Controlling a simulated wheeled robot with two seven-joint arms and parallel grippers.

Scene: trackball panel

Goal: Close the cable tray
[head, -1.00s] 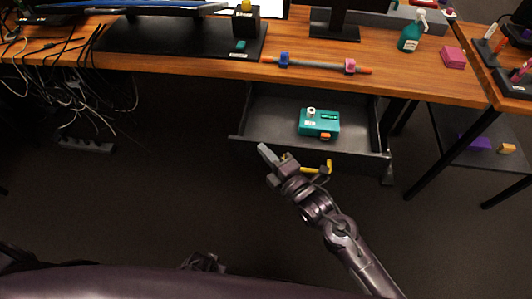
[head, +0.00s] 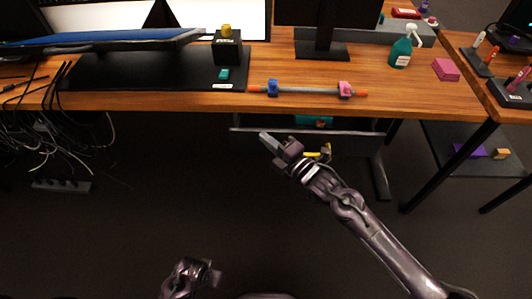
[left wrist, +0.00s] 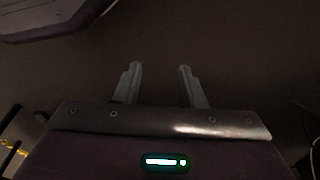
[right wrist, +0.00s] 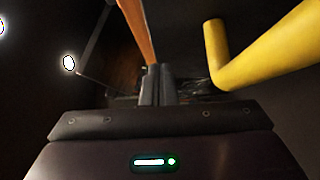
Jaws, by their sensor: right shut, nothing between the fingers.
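The cable tray (head: 355,133) is a dark grey drawer under the wooden desk. Most of it is hidden beneath the desktop, and a narrow front part shows. A teal box (head: 313,121) lies inside, mostly hidden by the desk edge. A yellow bent handle (head: 320,154) shows at the tray's front; it is also large in the right wrist view (right wrist: 265,55). My right gripper (head: 265,137) is shut and empty, at the tray's front, left of the handle. I cannot tell whether it touches the tray. My left gripper (left wrist: 158,80) is open and empty, low and away from the tray.
The wooden desk (head: 400,98) overhangs the tray. A grey rod (head: 310,91) with blue and pink clamps lies along its front edge. Loose cables (head: 40,150) hang at the left, above a power strip (head: 62,186). The floor before the tray is clear.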

